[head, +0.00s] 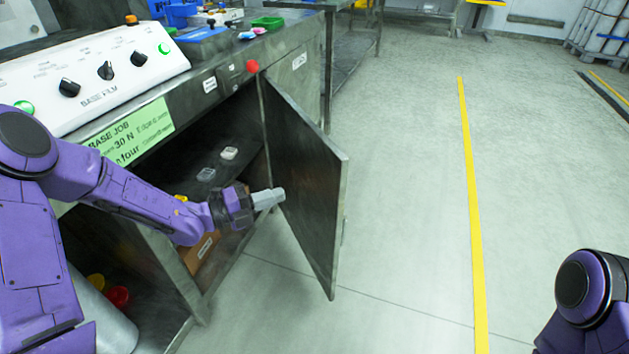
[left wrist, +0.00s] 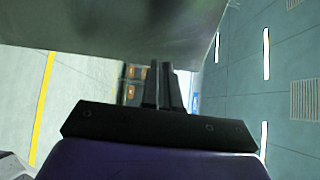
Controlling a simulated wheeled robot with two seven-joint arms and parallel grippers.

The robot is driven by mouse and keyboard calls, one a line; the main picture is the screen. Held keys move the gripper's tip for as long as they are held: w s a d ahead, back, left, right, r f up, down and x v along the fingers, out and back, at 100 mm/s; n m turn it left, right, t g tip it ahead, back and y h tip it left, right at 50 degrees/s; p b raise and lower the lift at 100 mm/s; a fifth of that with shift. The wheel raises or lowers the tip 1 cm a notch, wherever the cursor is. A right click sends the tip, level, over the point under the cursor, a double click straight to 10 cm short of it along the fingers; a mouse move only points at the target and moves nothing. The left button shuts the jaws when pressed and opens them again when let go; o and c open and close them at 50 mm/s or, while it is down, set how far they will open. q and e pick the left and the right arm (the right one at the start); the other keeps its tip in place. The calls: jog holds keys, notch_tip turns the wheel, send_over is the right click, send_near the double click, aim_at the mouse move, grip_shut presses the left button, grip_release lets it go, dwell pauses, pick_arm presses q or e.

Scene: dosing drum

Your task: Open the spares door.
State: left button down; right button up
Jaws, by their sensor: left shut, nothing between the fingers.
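The spares door (head: 308,175) is a dark grey metal panel hinged on its left edge to the cabinet. It stands swung well out from the front, over the floor. The cabinet's inside shows to its left. My left gripper (head: 278,197) is shut and empty, with its fingertips at the inner face of the door; I cannot tell whether they touch it. In the left wrist view the shut fingers (left wrist: 163,85) point at the door's panel (left wrist: 130,30), which fills the upper part. My right gripper is out of view; only part of that arm shows at the lower right.
Inside the cabinet is a shelf with small clear containers (head: 229,153), and a brown box (head: 203,250) below. A white control panel (head: 95,70) with knobs and a red button (head: 252,66) are above. The floor right of the door is clear, crossed by a yellow line (head: 470,190).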

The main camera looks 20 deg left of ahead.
aim_at(326, 180)
pick_arm(q)
jog(key=b+x, duration=0.1)
jog(key=x, duration=1)
jog(key=shift+f, duration=0.1)
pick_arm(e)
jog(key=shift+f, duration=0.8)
